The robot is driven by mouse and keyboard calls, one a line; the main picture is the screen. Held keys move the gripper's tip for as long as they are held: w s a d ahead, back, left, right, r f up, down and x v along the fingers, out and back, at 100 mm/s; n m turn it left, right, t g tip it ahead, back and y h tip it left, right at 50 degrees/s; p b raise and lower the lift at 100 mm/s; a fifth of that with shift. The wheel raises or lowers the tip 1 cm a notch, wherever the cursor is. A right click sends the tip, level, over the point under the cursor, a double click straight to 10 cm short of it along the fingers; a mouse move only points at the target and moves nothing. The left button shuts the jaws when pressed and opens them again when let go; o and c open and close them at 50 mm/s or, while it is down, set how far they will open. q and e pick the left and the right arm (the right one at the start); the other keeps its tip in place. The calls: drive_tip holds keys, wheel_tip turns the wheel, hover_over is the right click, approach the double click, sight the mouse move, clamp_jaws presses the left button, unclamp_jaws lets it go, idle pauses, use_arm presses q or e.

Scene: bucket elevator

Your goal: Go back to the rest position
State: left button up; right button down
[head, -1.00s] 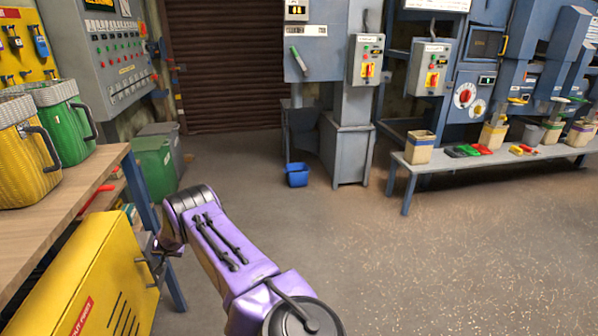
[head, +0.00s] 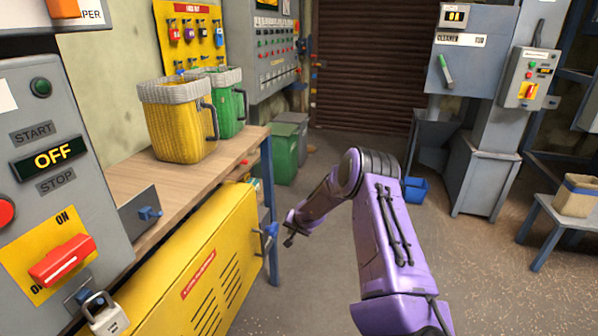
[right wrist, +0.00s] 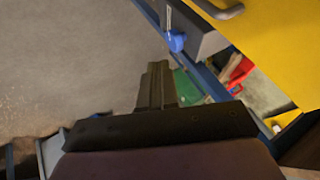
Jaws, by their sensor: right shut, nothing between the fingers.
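My right arm, purple, reaches in from the bottom right of the head view. In the right wrist view the fingers (right wrist: 157,78) are together and empty over the grey floor, with the yellow cabinet (right wrist: 282,45) at the upper right. My left gripper is in neither view.
A wooden bench (head: 140,180) carries a yellow basket (head: 182,130) and a green basket (head: 228,105). A control panel with a red switch (head: 62,262) and padlock (head: 105,316) stands at left. A blue bucket (head: 414,189) sits on the floor.

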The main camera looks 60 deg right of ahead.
drive_tip(key=v, duration=0.3)
drive_tip(key=shift+s+d+f, duration=0.1)
drive_tip(key=shift+s+d, duration=0.05)
drive_tip(key=shift+d, duration=0.05)
drive_tip(key=s+a+f+n+h, duration=0.1)
drive_tip(key=s+a+f, duration=0.2)
drive_tip(key=a, duration=0.5)
drive_tip(key=s+a+f+g+h, duration=0.1)
drive_tip(key=s+a+f, duration=0.1)
drive_tip(key=s+a, duration=0.35)
drive_tip(key=s+a+f+n, duration=0.1)
drive_tip(key=a+f, duration=0.2)
drive_tip(key=a, duration=0.7)
drive_tip(key=s+a+f+n+g+y, duration=0.1)
drive_tip(key=s+a+f+n, duration=0.2)
drive_tip(key=s, duration=0.6)
drive_tip(key=s+a+f+n+g+y, duration=0.1)
drive_tip(key=s+a+f+n, duration=0.1)
drive_tip(key=s+a, duration=0.6)
drive_tip(key=shift+s+a+f+n, duration=0.2)
drive_tip(key=shift+s+f+n, duration=0.25)
drive_tip(key=shift+s, duration=0.2)
